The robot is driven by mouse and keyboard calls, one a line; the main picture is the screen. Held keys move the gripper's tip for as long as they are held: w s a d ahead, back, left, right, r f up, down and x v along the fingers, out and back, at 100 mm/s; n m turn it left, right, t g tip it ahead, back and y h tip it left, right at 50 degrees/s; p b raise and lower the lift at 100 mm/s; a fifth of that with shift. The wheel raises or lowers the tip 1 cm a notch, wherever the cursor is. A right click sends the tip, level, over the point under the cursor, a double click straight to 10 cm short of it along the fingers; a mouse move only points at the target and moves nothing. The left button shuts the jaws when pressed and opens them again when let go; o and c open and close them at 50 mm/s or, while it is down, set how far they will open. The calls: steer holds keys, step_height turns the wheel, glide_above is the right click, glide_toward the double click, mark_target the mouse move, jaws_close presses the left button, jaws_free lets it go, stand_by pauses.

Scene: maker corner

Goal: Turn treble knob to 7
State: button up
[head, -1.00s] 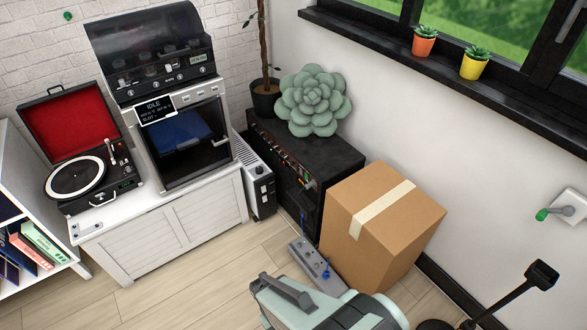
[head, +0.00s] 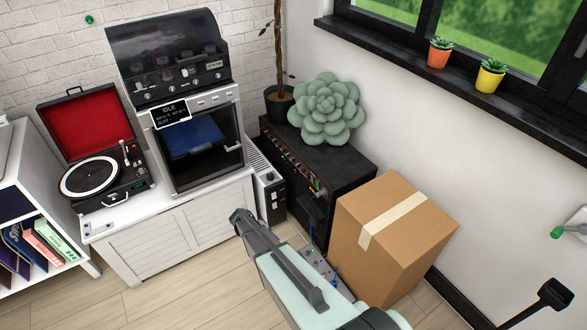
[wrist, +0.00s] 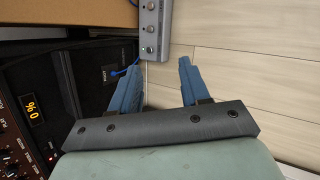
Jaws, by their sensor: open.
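The black guitar amplifier (head: 352,158) stands against the wall, with its row of knobs along the top front edge. Its control panel (head: 300,172) is too small in the head view to read the treble knob. In the wrist view part of the amplifier panel (wrist: 18,150) shows at the lower left, with a lit orange display and several small knobs; I cannot tell which is treble. My gripper (wrist: 156,82) is open and empty, its blue fingers apart over the floor beside the amplifier front. In the head view my gripper (head: 238,220) is in front of the white cabinet.
A cardboard box (head: 395,235) stands right of the amplifier. A grey pedal board (wrist: 155,30) with a blue cable lies on the floor. A succulent cushion (head: 327,110) sits on the amplifier. A white heater (head: 266,190) stands left of it.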

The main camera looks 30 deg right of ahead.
steer(key=w+d+r+n+t+h, duration=0.1)
steer(key=w+d+r+h, duration=0.2)
steer(key=w, duration=0.4)
steer(key=w+d+r+n+h, duration=0.1)
steer(key=w+d+n+h, duration=0.1)
steer(key=w+d, duration=0.35)
steer(key=w+d+r+n+t+h, duration=0.1)
steer(key=w+d+r+h, duration=0.15)
steer(key=w, duration=0.55)
steer(key=n+h, duration=0.4)
steer(key=h, duration=0.1)
glide_toward(298, 166)
steer(key=d, duration=0.8)
steer(key=shift+t, duration=0.4)
steer(key=shift+f, duration=0.15)
jaws_close()
